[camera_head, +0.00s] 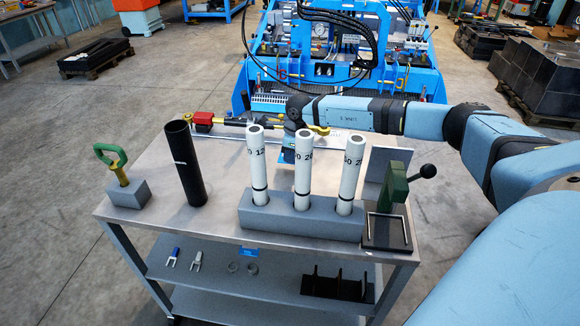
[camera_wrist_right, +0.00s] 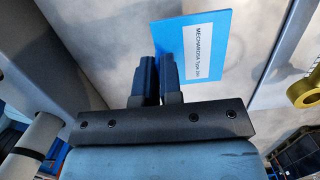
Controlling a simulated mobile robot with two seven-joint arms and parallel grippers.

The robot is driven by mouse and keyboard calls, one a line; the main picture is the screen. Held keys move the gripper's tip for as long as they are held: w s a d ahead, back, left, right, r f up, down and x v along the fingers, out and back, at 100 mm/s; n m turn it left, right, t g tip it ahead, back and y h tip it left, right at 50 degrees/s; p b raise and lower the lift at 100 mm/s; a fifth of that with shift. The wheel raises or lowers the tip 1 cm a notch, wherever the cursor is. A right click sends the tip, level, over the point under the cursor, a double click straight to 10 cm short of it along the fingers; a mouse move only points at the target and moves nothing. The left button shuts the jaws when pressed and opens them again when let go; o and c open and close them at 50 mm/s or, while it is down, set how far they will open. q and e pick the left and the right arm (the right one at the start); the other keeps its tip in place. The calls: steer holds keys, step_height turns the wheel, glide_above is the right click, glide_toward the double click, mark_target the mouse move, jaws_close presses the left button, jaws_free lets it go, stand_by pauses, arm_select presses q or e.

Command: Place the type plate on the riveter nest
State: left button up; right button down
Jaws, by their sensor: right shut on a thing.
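My right gripper (camera_wrist_right: 166,66) is shut on the type plate (camera_wrist_right: 204,48), a flat blue plate with a white printed label, in the right wrist view. In the head view my right arm reaches in from the right, and the gripper is over the table behind the white tubes, mostly hidden. The riveter (camera_head: 394,190), green with a black ball-ended lever, stands at the table's right end. Its nest (camera_head: 387,233), a dark base with a pale rectangular frame, is at the front right corner, empty and apart from the gripper. My left gripper is not in view.
A grey block (camera_head: 300,217) holds three upright white tubes (camera_head: 303,170), left of the riveter. A black tube (camera_head: 186,165) and a green-handled tool in a grey block (camera_head: 128,193) stand further left. Small parts lie on the lower shelf (camera_head: 270,280). Bare tabletop (camera_head: 220,210) lies between the tubes.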

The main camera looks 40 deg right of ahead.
mark_target(290, 176)
steer(key=shift+f, duration=2.4)
steer(key=shift+f, duration=0.1)
steer(key=c, duration=1.3)
jaws_free()
steer(key=shift+f, duration=0.1)
